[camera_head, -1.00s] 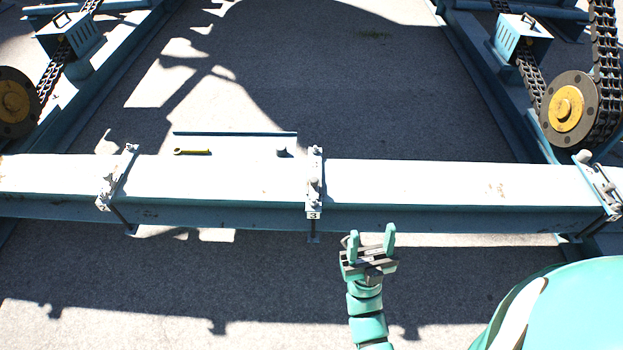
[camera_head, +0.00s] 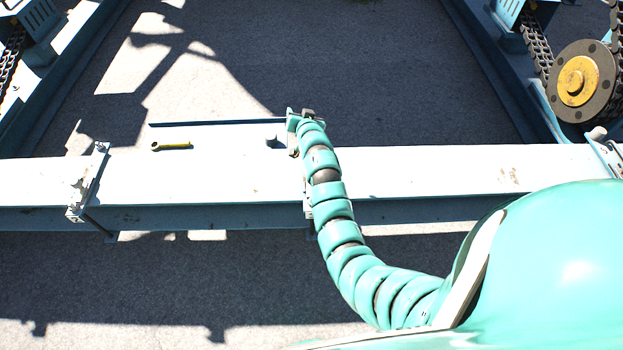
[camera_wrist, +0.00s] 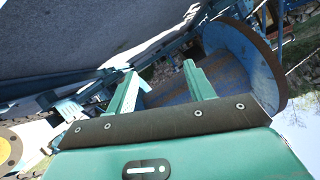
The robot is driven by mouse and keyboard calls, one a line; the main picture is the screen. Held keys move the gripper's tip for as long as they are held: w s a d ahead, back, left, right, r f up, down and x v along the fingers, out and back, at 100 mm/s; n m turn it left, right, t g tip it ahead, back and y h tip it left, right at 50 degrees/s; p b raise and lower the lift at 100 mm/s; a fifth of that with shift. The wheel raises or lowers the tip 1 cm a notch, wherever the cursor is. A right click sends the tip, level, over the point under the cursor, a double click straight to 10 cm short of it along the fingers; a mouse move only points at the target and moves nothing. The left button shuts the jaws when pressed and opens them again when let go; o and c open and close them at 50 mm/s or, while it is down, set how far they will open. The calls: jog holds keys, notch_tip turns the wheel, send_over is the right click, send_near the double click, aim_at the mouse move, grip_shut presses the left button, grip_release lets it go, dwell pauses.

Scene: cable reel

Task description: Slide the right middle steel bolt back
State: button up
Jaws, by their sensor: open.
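The pale blue beam (camera_head: 430,168) crosses the head view and carries steel bolt assemblies. The left bolt assembly (camera_head: 88,183) is in plain view; the right one (camera_head: 603,145) is at the right edge. My arm covers most of the middle bolt assembly, so its bolt and its position cannot be made out. My gripper (camera_head: 301,115) is at the beam's far edge, over the upper end of that middle assembly; contact cannot be told. In the wrist view my gripper (camera_wrist: 162,88) is open, with no bolt clearly visible between the fingers.
A yellow wrench (camera_head: 172,146) and a small dark-topped part (camera_head: 272,141) lie on the beam left of my arm. A yellow-hubbed chain wheel (camera_head: 578,82) stands at the right. The wrist view shows a large blue reel (camera_wrist: 250,65) beyond my fingers.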

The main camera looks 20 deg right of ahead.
jog(key=s+f+m+g+y+b, duration=0.1)
jog(key=s+f+m+g+b, duration=0.15)
jog(key=s+g, duration=1)
jog(key=shift+n+g, duration=0.45)
jog(key=shift+g, duration=0.1)
jog(key=f+b, duration=0.1)
jog(key=f, duration=0.4)
jog(key=w+f+b, duration=0.1)
jog(key=f, duration=0.5)
jog(key=f+b, duration=0.1)
jog(key=f, duration=0.5)
jog(key=shift+w+d+f+b, duration=0.1)
jog(key=shift+w+f+b, duration=0.1)
jog(key=shift+w+b, duration=0.15)
jog(key=shift+c, duration=0.2)
grip_shut()
